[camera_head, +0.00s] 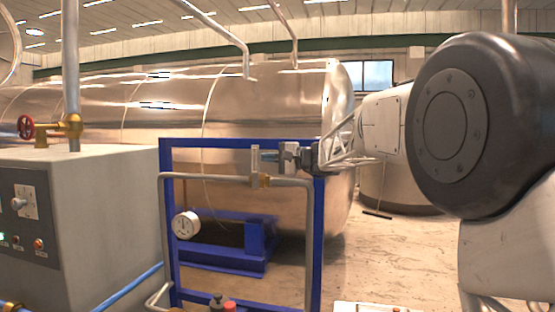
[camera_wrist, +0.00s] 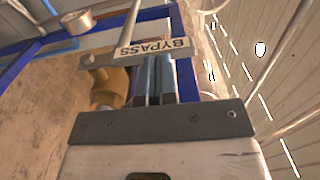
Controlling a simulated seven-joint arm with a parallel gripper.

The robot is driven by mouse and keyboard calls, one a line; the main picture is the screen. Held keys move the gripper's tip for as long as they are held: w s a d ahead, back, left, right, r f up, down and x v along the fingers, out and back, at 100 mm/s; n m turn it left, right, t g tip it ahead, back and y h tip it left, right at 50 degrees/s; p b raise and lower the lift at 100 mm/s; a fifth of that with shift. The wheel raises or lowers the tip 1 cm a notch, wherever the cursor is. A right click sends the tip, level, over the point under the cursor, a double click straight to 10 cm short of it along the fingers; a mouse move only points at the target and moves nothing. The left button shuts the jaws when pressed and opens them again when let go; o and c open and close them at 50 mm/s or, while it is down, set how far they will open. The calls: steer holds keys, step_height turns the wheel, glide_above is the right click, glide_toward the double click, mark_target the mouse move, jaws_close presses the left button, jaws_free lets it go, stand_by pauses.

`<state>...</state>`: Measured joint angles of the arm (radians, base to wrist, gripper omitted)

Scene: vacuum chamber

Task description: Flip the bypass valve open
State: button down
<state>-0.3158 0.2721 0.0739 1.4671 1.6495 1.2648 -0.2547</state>
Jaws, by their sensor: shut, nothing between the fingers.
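The bypass valve sits on the upper grey pipe of a blue frame. Its brass body (camera_head: 260,181) is below a grey lever (camera_head: 255,158) that stands upright in the head view. In the wrist view the lever carries a white label reading BYPASS (camera_wrist: 151,48), and the brass body (camera_wrist: 113,84) shows below it. My gripper (camera_head: 268,156) comes in from the right, pointing left, with its fingertips at the lever. In the wrist view my gripper (camera_wrist: 152,62) is shut and empty, its tips right at the labelled lever. I cannot tell whether they touch it.
A blue frame (camera_head: 166,215) surrounds the pipework, with a round gauge (camera_head: 186,225) at its left. A grey control cabinet (camera_head: 110,215) with a red handwheel valve (camera_head: 26,127) stands left. A large metal tank (camera_head: 270,105) lies behind. Open floor (camera_head: 400,245) is at right.

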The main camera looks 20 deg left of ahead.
mark_target(255, 154)
steer(key=shift+a, duration=0.3)
steer(key=shift+a+r, duration=0.1)
stand_by(0.3)
steer(key=a+h, duration=0.2)
steer(key=h, duration=0.1)
steer(key=a+h, duration=0.1)
steer(key=shift+a+r+h, duration=0.3)
steer(key=shift+a+h, duration=0.05)
steer(key=shift+h, duration=0.05)
steer(key=a+f+h, duration=0.6)
steer(key=a+h, duration=0.2)
steer(key=h, duration=0.2)
steer(key=shift+a+h, duration=0.3)
steer(key=shift+a, duration=0.05)
stand_by(0.5)
steer(key=shift+f, duration=0.3)
steer(key=shift+r, duration=0.1)
